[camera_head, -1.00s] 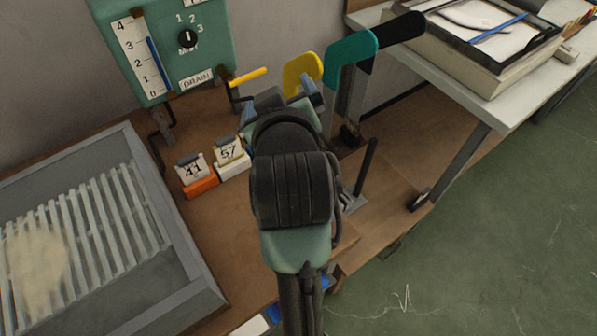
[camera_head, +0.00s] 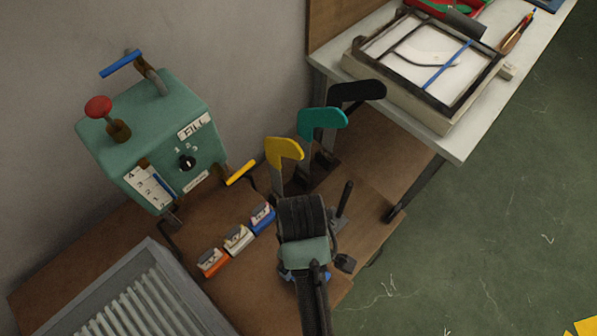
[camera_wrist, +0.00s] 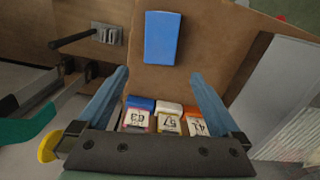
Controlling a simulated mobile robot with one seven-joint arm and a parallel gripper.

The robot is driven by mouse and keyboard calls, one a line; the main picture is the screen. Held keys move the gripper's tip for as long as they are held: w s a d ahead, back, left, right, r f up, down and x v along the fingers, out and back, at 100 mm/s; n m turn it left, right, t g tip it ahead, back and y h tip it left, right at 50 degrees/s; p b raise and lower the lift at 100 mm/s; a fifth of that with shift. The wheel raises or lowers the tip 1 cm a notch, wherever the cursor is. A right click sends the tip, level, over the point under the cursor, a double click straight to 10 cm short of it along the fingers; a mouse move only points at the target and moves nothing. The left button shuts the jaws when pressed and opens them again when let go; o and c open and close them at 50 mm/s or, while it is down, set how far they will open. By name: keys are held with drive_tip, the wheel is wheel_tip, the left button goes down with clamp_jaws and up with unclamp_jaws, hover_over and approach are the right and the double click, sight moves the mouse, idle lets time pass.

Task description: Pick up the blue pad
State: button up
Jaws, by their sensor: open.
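The blue pad (camera_wrist: 162,38) is a flat blue rectangle lying on the brown bench top in the wrist view, at the upper middle. My gripper (camera_wrist: 159,71) is open, with one blue finger on each side of the picture. Its fingertips frame a space just below the pad in the picture, and nothing is between them. The pad appears apart from both fingers. In the head view my arm covers that part of the bench, and I cannot make out the pad there.
Blue, white (camera_head: 238,240) and orange (camera_head: 212,262) numbered blocks stand in a row left of my arm. Yellow, teal and black upright forms (camera_head: 322,122) stand behind it. A green control box (camera_head: 160,140) and a slatted grey tray (camera_head: 150,300) are at the left.

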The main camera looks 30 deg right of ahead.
drive_tip(key=f, duration=0.7)
drive_tip(key=shift+s+f, duration=0.1)
drive_tip(key=shift+s, duration=0.3)
drive_tip(key=shift+s+d+f, duration=0.1)
drive_tip(key=shift+s+f, duration=0.05)
drive_tip(key=shift+f, duration=0.4)
wheel_tip(320, 180, down, 4)
drive_tip(key=shift+d+f, duration=0.1)
drive_tip(key=shift+d, duration=0.05)
drive_tip(key=c, duration=1.2)
